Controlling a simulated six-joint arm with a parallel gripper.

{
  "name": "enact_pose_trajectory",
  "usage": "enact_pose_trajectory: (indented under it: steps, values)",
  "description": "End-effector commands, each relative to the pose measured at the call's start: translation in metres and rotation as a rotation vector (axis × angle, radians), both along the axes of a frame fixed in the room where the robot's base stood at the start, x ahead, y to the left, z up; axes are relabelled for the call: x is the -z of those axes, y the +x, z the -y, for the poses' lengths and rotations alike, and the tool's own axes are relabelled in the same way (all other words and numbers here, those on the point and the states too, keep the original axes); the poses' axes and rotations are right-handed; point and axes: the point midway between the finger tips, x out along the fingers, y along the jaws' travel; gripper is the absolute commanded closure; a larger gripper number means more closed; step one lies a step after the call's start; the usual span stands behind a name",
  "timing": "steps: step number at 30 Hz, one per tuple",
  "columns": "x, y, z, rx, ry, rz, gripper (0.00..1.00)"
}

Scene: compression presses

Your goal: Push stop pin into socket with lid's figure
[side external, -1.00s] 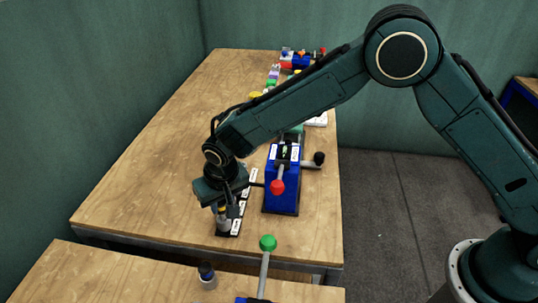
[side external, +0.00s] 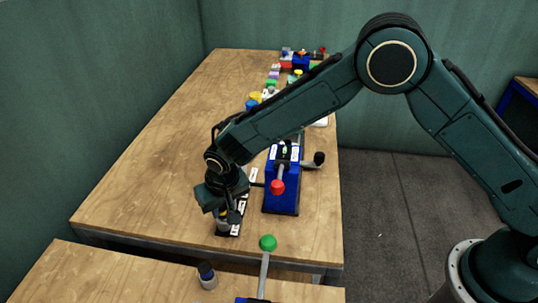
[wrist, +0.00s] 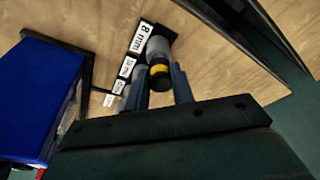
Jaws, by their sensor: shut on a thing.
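The stop pin, a grey cylinder with a yellow band (wrist: 160,71) and a black top, stands at the end of a black rack (side external: 239,215) beside the "8 mm" label. My gripper (wrist: 158,84) is shut on it, one finger on each side. In the side view my gripper (side external: 227,215) is low over the rack's near end and hides most of the pin. The blue press (side external: 282,192) stands to the right, with a red-knobbed lever and a black knob. Its socket and any figure on a lid cannot be made out.
A nearer table (side external: 120,278) holds a capped grey pin (side external: 207,279) and a lever with a green knob (side external: 268,243). Several coloured parts and another blue press (side external: 300,62) stand at the back. The wooden table (side external: 160,170) is clear to the left.

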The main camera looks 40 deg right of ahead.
Motion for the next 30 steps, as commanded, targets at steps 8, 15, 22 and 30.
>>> enact_pose_trajectory:
  steps: [8,15,22,30]
  values:
    - [0.005,0.0,0.0,0.0,0.0,0.0,1.0]
    - [0.009,0.0,0.0,0.0,0.0,0.0,1.0]
    - [0.013,0.0,0.0,0.0,0.0,0.001,1.0]
    - [0.013,0.0,0.0,0.0,0.0,0.0,0.51]
